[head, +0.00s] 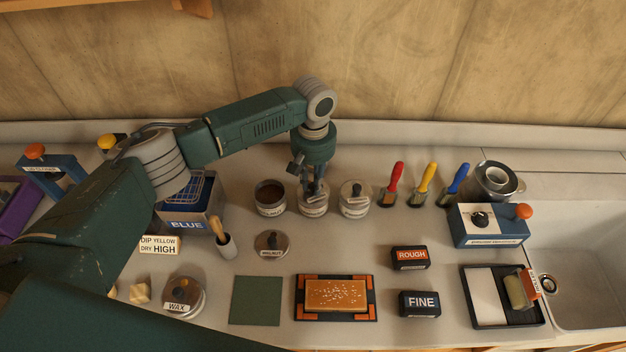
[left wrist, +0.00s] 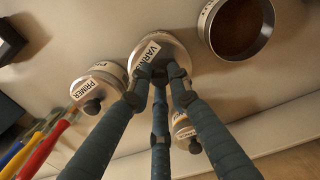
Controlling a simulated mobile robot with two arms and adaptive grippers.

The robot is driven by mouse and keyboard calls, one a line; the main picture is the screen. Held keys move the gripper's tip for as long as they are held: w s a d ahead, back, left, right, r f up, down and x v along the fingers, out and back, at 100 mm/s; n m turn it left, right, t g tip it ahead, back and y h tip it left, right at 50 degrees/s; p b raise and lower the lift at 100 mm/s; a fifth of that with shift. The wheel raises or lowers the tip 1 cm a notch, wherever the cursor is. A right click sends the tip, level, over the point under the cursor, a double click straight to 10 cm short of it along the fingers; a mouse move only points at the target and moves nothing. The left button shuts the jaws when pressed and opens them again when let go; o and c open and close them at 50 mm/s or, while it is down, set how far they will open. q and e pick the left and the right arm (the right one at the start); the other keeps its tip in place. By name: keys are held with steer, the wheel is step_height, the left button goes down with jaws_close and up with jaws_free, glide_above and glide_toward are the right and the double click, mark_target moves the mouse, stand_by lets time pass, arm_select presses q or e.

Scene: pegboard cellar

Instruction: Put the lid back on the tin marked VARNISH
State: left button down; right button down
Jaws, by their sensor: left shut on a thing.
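The VARNISH tin (head: 313,210) stands in the middle of a row of tins at the back of the counter. My left gripper (head: 314,190) points down over it. In the left wrist view my gripper (left wrist: 160,75) is shut on the knob of a pale round lid marked VARNISH (left wrist: 147,52). The lid is on or just above the tin; I cannot tell whether it is fully seated. To the left stands an open tin of brown liquid (head: 270,193), also in the wrist view (left wrist: 240,28). My right gripper is not in view.
The lidded PRIMER tin (head: 355,198) stands close on the right. A loose knobbed lid (head: 271,243) lies in front of the open tin. Red, yellow and blue brushes (head: 424,186) stand further right. The wrist view shows another knobbed item (left wrist: 187,130), partly hidden.

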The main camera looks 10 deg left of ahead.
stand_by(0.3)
arm_select(q)
steer(key=c, duration=1)
jaws_free()
steer(key=shift+c, duration=0.2)
steer(key=shift+r+p, duration=1.35)
steer(key=shift+p, duration=0.1)
steer(key=shift+r, duration=2.15)
jaws_close()
